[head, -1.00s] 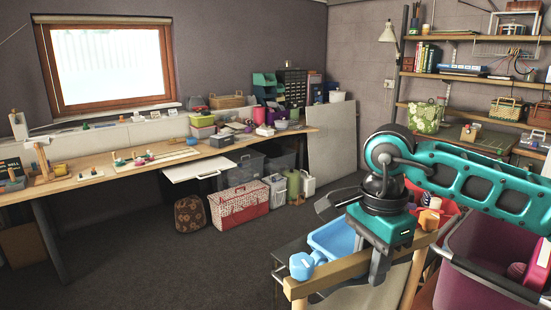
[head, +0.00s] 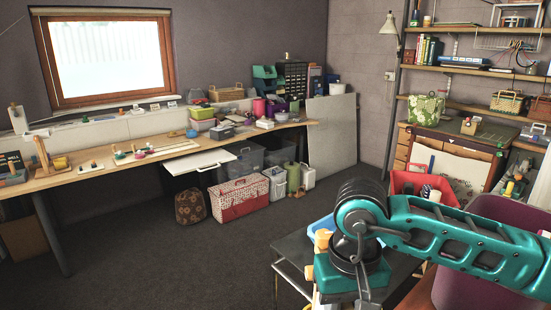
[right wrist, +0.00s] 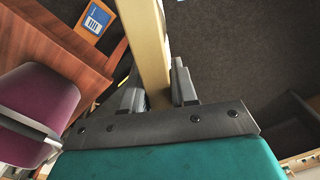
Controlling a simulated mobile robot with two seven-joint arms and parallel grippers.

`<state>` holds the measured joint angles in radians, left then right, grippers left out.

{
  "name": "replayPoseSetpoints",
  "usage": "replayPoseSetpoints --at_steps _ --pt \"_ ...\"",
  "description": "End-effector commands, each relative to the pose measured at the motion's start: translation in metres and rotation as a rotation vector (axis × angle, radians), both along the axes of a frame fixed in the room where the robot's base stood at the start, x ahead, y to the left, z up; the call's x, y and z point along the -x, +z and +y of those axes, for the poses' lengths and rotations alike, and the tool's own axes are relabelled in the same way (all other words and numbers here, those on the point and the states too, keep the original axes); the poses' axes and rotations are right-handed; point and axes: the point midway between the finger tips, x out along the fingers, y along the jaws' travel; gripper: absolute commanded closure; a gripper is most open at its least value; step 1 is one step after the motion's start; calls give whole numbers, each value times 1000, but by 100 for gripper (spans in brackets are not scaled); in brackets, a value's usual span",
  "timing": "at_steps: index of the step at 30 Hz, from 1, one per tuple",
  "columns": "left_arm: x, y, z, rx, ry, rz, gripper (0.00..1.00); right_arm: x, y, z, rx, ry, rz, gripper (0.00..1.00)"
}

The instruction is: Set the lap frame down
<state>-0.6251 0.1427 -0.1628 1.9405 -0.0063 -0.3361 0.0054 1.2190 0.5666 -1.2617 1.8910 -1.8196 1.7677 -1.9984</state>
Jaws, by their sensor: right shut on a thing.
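The lap frame's pale wooden bar (right wrist: 150,45) runs up from between the fingers of my right gripper (right wrist: 157,95) in the right wrist view. The fingers are shut on it, one on each side. In the head view my right gripper (head: 362,290) is at the bottom edge, and only a sliver of pale wood (head: 318,298) shows beside it. The rest of the frame is out of view or hidden, so I cannot tell whether it touches a surface. My left gripper is not in view.
A dark grey table (head: 295,252) stands beside my right arm.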

Motion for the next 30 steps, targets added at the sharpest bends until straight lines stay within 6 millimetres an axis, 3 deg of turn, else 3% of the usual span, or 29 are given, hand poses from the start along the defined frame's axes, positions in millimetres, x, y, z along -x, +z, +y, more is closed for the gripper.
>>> replayPoseSetpoints --at_steps 8,16,30 --pt "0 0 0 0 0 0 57 4 -2 4 -1 85 -2 100" --pt "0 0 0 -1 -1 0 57 1 -4 -10 -1 59 -2 100" --pt "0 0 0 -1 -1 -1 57 -9 -8 -65 -1 -61 -2 100"
